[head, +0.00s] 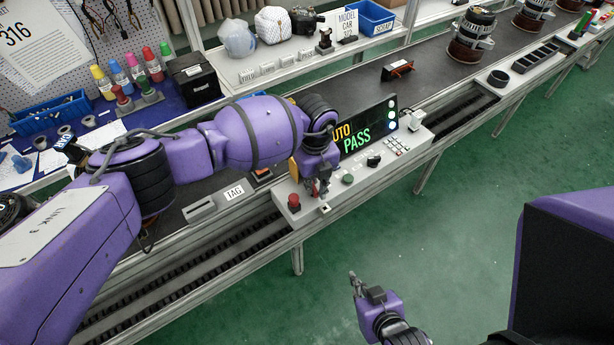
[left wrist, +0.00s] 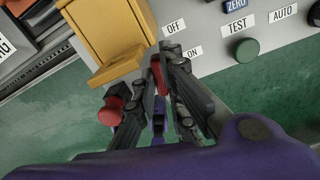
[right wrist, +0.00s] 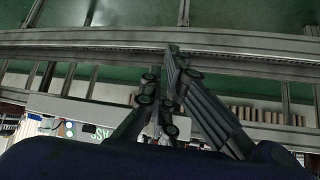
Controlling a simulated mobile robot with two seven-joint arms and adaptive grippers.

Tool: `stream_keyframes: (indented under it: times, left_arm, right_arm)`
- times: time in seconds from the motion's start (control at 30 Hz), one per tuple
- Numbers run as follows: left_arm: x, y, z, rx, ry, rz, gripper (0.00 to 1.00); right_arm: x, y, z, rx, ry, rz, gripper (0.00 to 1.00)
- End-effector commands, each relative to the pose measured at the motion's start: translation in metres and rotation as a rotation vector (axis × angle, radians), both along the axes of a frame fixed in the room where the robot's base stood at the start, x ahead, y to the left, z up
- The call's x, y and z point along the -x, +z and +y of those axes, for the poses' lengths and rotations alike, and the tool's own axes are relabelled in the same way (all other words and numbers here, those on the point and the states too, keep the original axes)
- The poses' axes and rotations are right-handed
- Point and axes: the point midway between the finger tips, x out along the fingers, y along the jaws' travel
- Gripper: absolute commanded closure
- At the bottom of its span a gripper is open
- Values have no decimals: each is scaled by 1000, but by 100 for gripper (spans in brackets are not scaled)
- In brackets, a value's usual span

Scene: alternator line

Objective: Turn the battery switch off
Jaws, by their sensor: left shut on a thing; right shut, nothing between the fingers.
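My left gripper (head: 321,190) is over the near left part of the grey control panel (head: 345,187). In the left wrist view its fingers (left wrist: 171,50) are closed on a red switch handle (left wrist: 157,72). The OFF label (left wrist: 174,27) and the ON label (left wrist: 193,53) lie beside the fingertips on the panel. The fingers hide part of the handle, so I cannot tell which label it points to. My right gripper (head: 364,287) is shut and empty, above the green floor, apart from the line.
A red mushroom button (head: 294,202) stands just left of my left gripper. A green TEST button (left wrist: 244,49) and a black knob (head: 374,161) are to the right. The display (head: 365,135) reads AUTO PASS. A yellow box-like part (left wrist: 110,35) is close beside the left fingers.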

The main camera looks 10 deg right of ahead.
Motion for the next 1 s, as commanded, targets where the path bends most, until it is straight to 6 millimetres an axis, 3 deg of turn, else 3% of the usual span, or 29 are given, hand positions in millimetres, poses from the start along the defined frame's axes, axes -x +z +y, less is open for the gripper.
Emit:
stream_keyframes:
  times: [0.4, 0.97, 1.0]
  left_arm:
    - [-2, 2, 0, 1, 200, -4, 100]
    - [-1, 1, 0, 2, 233, -3, 100]
    - [-1, 1, 0, 2, 233, -3, 89]
  right_arm:
    - [1, 3, 6, -8, 4, 4, 100]
    - [-1, 6, 3, -7, 0, -4, 100]
    - [-1, 6, 3, -7, -1, -4, 100]
